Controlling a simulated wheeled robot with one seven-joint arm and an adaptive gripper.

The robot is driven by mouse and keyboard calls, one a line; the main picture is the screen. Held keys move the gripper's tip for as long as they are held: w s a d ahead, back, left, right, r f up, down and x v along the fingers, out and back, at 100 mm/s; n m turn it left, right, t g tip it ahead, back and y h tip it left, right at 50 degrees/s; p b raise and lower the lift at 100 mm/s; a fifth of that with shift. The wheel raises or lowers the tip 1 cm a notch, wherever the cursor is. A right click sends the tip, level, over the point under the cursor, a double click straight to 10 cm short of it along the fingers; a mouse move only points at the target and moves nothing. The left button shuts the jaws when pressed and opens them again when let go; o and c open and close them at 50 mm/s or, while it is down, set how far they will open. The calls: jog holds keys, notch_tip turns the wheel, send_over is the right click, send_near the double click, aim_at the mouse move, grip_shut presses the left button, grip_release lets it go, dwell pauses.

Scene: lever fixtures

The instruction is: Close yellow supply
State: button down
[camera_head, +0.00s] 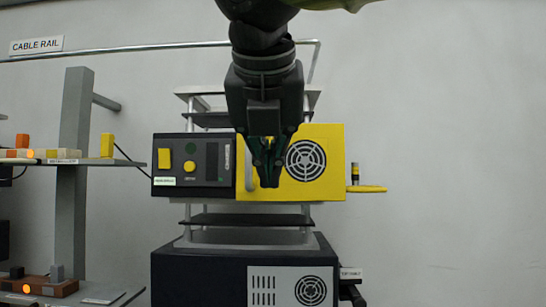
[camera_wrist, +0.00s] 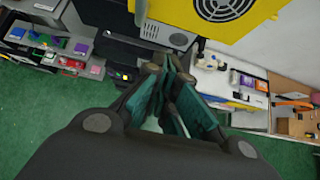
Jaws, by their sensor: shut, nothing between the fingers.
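The yellow supply (camera_head: 325,150) is a box with a black control panel (camera_head: 205,175) on its left and a yellow front with a round fan grille on its right. A pale upright handle (camera_head: 250,172) stands on the yellow front, partly hidden by my gripper. My gripper (camera_head: 269,182) points down in front of the yellow front, left of the grille, shut and empty. In the wrist view the yellow front (camera_wrist: 262,22) lies beyond the fingertips (camera_wrist: 170,65), and the pale handle (camera_wrist: 141,10) is near the top edge. I cannot tell whether the fingers touch the handle.
A yellow lever (camera_head: 368,188) sticks out at the supply's right side. A dark unit with a grey vented panel (camera_head: 290,287) stands below. A grey post and shelves (camera_head: 72,160) with small coloured blocks are at the left. The wall right of the supply is bare.

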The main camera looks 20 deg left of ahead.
aim_at(273, 194)
jog(key=p+x, duration=0.1)
jog(key=x, duration=0.2)
jog(key=w+r+p+x, duration=0.1)
jog(key=x, duration=0.2)
jog(key=p+x, duration=0.1)
jog(key=x, duration=0.2)
jog(key=shift+w+a+r+p, duration=0.2)
jog(key=shift+w+a+p, duration=0.1)
jog(key=shift+w, duration=0.1)
jog(key=shift+w+a+f, duration=0.1)
jog(key=shift+w, duration=0.35)
